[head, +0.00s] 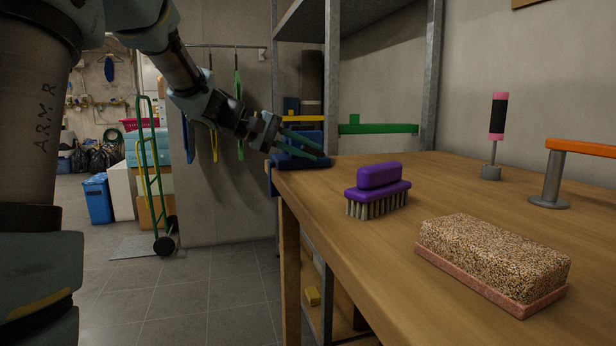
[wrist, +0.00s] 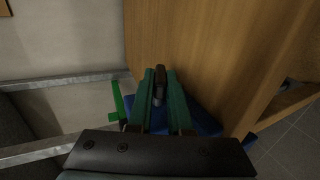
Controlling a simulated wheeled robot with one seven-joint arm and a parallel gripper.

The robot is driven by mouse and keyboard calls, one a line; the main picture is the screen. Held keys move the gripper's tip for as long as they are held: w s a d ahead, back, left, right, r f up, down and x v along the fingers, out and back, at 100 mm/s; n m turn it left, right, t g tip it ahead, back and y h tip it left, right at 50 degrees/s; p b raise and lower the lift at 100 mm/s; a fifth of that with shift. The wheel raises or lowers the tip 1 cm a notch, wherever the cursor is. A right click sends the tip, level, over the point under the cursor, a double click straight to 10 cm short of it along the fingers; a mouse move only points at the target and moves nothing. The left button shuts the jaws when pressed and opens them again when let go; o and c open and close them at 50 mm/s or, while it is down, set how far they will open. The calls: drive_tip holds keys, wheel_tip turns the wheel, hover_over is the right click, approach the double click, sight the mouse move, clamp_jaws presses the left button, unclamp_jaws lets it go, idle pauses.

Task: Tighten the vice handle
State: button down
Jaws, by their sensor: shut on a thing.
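The blue vice (head: 300,162) sits at the far left corner of the wooden workbench. Parts of it show under my gripper in the wrist view (wrist: 205,121). My gripper (head: 319,154) has green fingers and reaches over the vice from the left. In the wrist view my gripper (wrist: 160,71) is shut on a dark grey bar, which looks like the vice handle (wrist: 159,84). The bar lies between the two fingers, close to the bench edge. In the head view I cannot make out the handle behind the fingers.
On the workbench (head: 440,190) are a purple brush (head: 378,188), a tan abrasive block (head: 492,258), a pink-and-black handled tool (head: 497,118) and an orange-topped metal post (head: 551,180). A metal shelf frame (head: 332,80) stands behind the vice. Floor left of the bench is open.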

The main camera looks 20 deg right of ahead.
drive_tip(key=shift+f+h+b, duration=0.45)
drive_tip(key=shift+h+b, duration=0.65)
drive_tip(key=shift+b, duration=2.1)
drive_tip(key=shift+r+h+b, duration=0.2)
drive_tip(key=shift+h+b, duration=0.2)
drive_tip(key=c, duration=0.8)
unclamp_jaws()
drive_tip(key=shift+c, duration=0.2)
drive_tip(key=w+a+r+p, duration=0.1)
drive_tip(key=a, duration=0.9)
drive_tip(key=shift+w+a+r, duration=0.15)
drive_tip(key=shift+a+r, duration=0.1)
drive_tip(key=shift+a, duration=0.1)
